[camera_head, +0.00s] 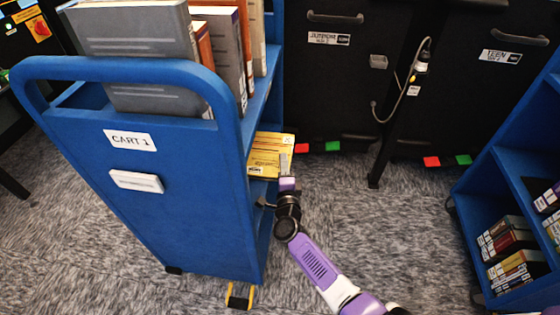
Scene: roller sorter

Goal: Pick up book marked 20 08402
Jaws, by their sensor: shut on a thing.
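A yellow book (265,160) sticks out of the lower level of the blue cart (150,200) marked CART 1, on its right side. The label on the book is too small to read. My gripper (286,172) is at the near right edge of the yellow book, shut on it. The fingertips are small in the picture and partly against the book. I cannot tell whether the book still rests on the shelf. Its left part is hidden behind the cart's end panel.
Grey and brown books (228,50) stand on the cart's top shelf. A second blue shelf (478,195) with several books stands at the right. Black bins (335,75) line the back. The carpet (400,240) between cart and right shelf is clear apart from my arm.

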